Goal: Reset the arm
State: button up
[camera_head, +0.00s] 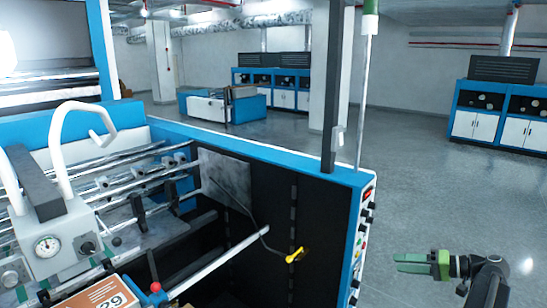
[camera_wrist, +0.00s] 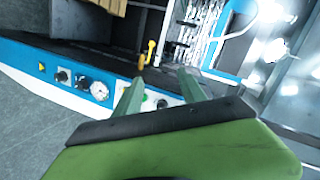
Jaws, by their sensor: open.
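My gripper (camera_head: 412,262) is at the lower right in the head view, green, held out to the left over the open floor. In the wrist view its two green fingers (camera_wrist: 162,95) stand apart with nothing gripped between them. Beyond the fingers, the wrist view shows the blue and white machine side with its knobs and a round gauge (camera_wrist: 99,90). The gripper is to the right of the machine in the head view and appears apart from it.
The laminating machine (camera_head: 235,145) fills the left, with a control panel (camera_head: 361,240) on its right edge and a dark upright post (camera_head: 333,90). A yellow handle (camera_head: 295,255) hangs inside. Blue cabinets (camera_head: 500,115) stand at the back right. The floor (camera_head: 430,175) between is clear.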

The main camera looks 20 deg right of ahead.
jog(key=w+a+f+n+g+h, duration=0.1)
jog(key=w+a+f+g, duration=0.3)
jog(key=a, duration=0.7)
jog(key=w+a+f+n+g+h, duration=0.1)
jog(key=w+a+f+g+h, duration=0.3)
jog(key=a, duration=0.6)
jog(key=w+a+f+n+g+y, duration=0.1)
jog(key=w+a+f, duration=0.2)
jog(key=a+f, duration=0.55)
jog(key=s+a+n+g+h, duration=0.15)
jog(key=a+h, duration=0.35)
jog(key=a, duration=1)
notch_tip(320, 180, down, 17)
jog(key=s+b, duration=0.2)
jog(key=b, duration=1.4)
jog(key=shift+a+r+g, duration=0.15)
jog(key=shift+a+g, duration=0.15)
jog(key=shift+g, duration=0.05)
jog(key=shift+n, duration=0.25)
